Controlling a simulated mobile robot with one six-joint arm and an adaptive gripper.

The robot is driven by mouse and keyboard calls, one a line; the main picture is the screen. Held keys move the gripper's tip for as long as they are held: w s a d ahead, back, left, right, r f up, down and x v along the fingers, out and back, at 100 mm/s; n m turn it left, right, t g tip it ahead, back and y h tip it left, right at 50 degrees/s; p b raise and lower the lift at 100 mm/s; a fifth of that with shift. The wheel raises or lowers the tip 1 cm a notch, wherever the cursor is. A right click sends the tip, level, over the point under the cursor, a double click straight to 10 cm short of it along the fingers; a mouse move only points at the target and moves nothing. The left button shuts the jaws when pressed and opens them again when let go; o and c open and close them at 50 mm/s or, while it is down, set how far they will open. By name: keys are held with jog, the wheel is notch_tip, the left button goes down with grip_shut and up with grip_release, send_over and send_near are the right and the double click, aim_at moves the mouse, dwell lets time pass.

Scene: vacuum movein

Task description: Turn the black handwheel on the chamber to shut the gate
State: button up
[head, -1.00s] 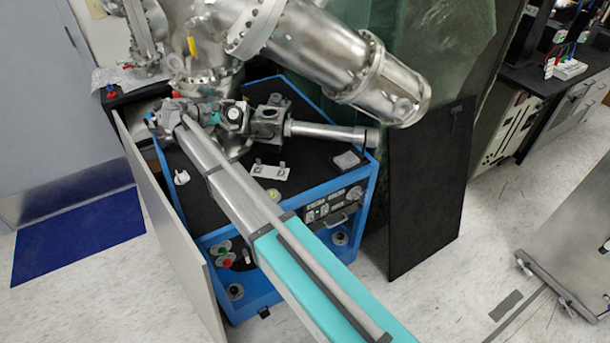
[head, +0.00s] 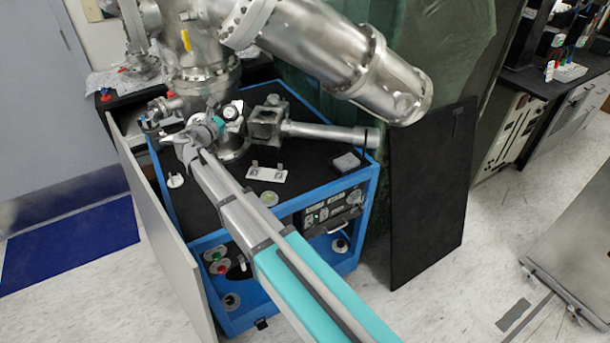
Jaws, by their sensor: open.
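The steel chamber (head: 205,82) stands at the back of a blue-framed cart. My arm reaches from the bottom of the head view to the chamber's lower front. The black handwheel cannot be made out clearly; my wrist and the chamber's fittings crowd that spot. I cannot tell whether the gripper touches anything, nor how the gate stands.
A metal block with a horizontal tube (head: 325,133) lies right of my wrist. A white bracket (head: 266,173) is on the black cart top (head: 315,165). A large steel cylinder (head: 335,58) overhangs the right. A pale panel (head: 165,235) flanks the cart's left; a black board (head: 430,195) stands right.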

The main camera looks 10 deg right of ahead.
jog(key=n+t+y, duration=0.1)
jog(key=n+y, duration=0.1)
jog(key=n, duration=0.2)
jog(key=n+t+y, duration=0.2)
jog(key=n+y, duration=0.1)
jog(key=shift+s+d+f+n, duration=0.1)
jog(key=shift+d+n, duration=0.1)
jog(key=shift+n, duration=0.2)
jog(key=v, duration=1.4)
jog(key=s+d+f+m+g+p, duration=0.1)
jog(key=s+d+f+m+g, duration=0.1)
jog(key=d+m, duration=0.5)
jog(key=s+d+f+m+g+p, duration=0.2)
jog(key=d+f+m+g, duration=0.1)
jog(key=d+m+g, duration=0.2)
jog(key=s+d+f+m+g+h+p, duration=0.1)
jog(key=s+d+f+m+g, duration=0.2)
jog(key=d+m, duration=0.6)
jog(key=shift+d+f+g, duration=0.35)
jog(key=shift+d+g, duration=0.45)
jog(key=shift+d, duration=0.55)
jog(key=shift+s, duration=0.1)
